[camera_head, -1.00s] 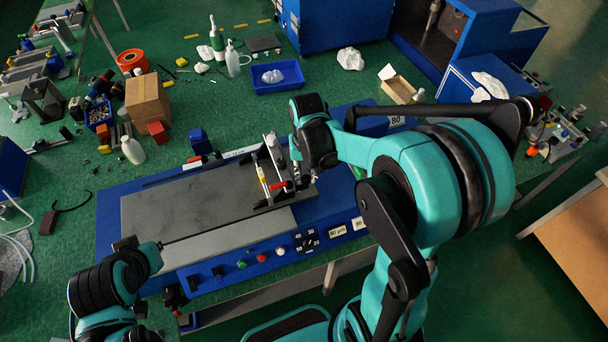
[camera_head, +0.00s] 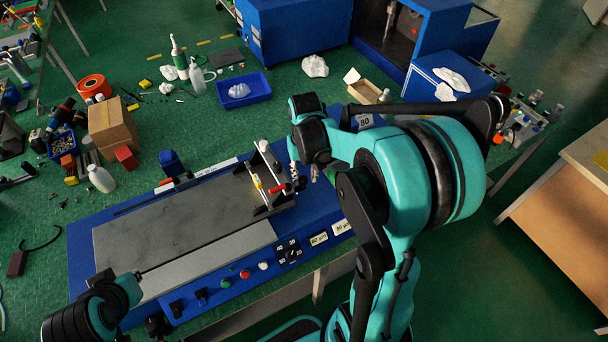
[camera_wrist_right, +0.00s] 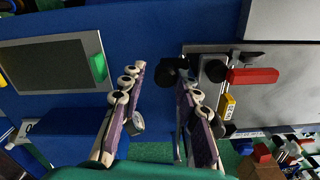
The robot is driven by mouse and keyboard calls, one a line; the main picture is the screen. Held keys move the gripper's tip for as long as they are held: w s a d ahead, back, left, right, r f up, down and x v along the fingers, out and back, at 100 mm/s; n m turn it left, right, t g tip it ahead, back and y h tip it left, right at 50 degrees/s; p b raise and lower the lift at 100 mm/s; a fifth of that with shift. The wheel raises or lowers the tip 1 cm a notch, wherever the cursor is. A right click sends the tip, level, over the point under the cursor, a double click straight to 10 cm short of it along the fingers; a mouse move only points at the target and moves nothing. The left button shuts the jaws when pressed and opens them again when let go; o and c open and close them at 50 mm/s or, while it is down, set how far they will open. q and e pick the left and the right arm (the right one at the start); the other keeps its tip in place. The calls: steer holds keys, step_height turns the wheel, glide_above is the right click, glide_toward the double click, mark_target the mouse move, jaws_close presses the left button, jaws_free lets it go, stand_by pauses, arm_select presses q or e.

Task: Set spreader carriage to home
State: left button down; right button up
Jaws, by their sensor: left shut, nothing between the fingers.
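The spreader carriage (camera_head: 262,170) is a light bar with a red handle (camera_head: 278,189) and a yellow tag. It stands across the right end of the grey coating bed (camera_head: 165,235). My right gripper (camera_head: 307,175) is just right of the carriage. In the right wrist view its fingers (camera_wrist_right: 160,78) are apart, with a dark knob (camera_wrist_right: 168,72) near the tips; I cannot tell whether they touch it. The red handle shows there too (camera_wrist_right: 252,76), right of the fingers. My left gripper (camera_head: 128,284) is at the bed's near left corner, shut and empty; its tips are hard to see.
The blue coater base has a dial (camera_head: 288,250) and several buttons along its front. Behind it are a blue tray (camera_head: 243,91), a cardboard box (camera_head: 112,125) and a white bottle (camera_head: 101,178). My right arm covers the bench right of the coater.

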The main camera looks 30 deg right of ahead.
steer(key=shift+r, duration=0.1)
step_height(320, 180, up, 12)
stand_by(0.6)
